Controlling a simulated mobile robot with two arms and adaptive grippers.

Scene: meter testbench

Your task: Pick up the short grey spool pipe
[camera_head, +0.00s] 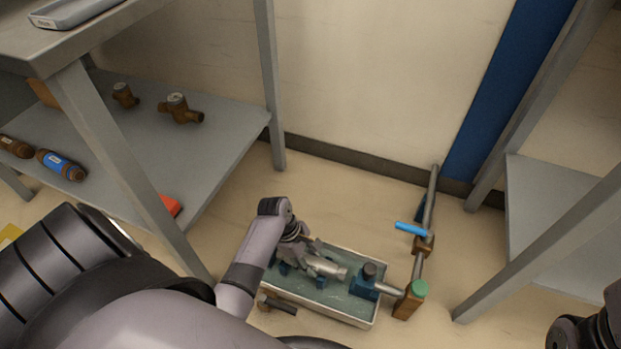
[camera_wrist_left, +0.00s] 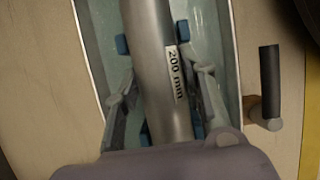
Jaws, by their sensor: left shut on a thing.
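The short grey spool pipe (camera_head: 328,268) lies lengthwise over the tray (camera_head: 335,317) on the floor, among blue supports. In the left wrist view the pipe (camera_wrist_left: 152,55) carries a white "200 mm" label. My left gripper (camera_head: 303,258) comes down over the pipe and is shut on it, with one finger on each side in the left wrist view (camera_wrist_left: 160,95). Blue supports show beside the pipe; I cannot tell whether it rests on them. The far end of the pipe is partly hidden by the gripper in the head view.
A pipe run with a blue-handled valve (camera_head: 410,228) and a green-topped fitting (camera_head: 418,288) stands right of the tray. A dark-handled valve (camera_wrist_left: 268,85) sits beside the tray. Shelving at left holds brass meters (camera_head: 178,108); another shelf (camera_head: 560,200) stands at right.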

